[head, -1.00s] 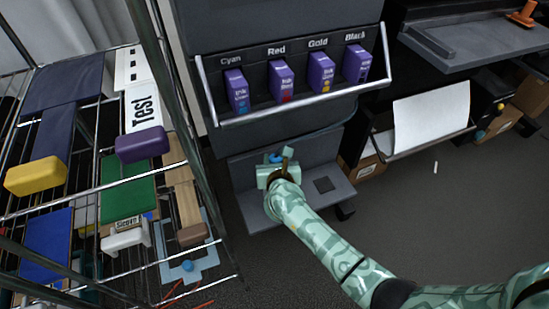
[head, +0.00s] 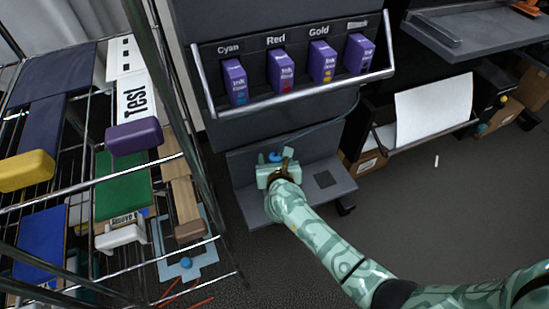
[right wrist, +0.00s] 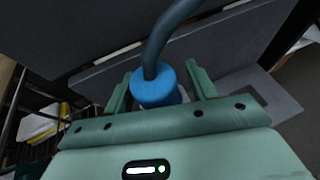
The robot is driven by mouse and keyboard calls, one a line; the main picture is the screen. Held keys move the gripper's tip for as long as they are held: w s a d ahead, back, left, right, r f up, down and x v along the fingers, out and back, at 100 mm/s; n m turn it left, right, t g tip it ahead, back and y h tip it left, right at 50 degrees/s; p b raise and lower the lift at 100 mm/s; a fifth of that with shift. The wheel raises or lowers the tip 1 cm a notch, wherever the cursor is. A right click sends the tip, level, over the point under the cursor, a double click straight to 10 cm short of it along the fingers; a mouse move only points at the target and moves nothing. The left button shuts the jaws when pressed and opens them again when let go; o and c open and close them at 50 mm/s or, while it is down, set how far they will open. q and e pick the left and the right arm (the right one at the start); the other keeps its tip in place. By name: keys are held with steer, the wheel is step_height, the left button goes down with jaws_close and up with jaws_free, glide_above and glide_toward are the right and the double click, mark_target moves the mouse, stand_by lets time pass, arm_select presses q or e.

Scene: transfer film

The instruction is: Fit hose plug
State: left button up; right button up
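The hose plug (right wrist: 156,88) has a round blue cap with a grey-blue hose (right wrist: 165,38) rising from it and a grey part below. In the head view, the blue plug (head: 274,157) is at the low grey ledge under the ink panel. My right gripper (head: 277,172) is there; the wrist view shows its two green fingers (right wrist: 160,84) on either side of the plug. Whether they press on it is unclear. The plug's lower end and any socket are hidden by the gripper. My left gripper is not in view.
Purple ink boxes (head: 281,72) stand in a railed rack above the ledge (head: 335,190). A wire shelf (head: 175,160) with coloured boards is close on the left.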

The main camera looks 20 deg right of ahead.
steer(key=shift+s+a+r+p, duration=0.1)
steer(key=shift+s+r+p, duration=0.25)
arm_select(q)
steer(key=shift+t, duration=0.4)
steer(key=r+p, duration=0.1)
steer(key=p, duration=0.1)
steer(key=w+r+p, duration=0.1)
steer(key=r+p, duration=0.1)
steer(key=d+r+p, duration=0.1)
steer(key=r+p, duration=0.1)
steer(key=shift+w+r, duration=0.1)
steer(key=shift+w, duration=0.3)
arm_select(e)
steer(key=v, duration=1.5)
steer(key=shift+s+f, duration=0.15)
steer(key=shift+s, duration=0.15)
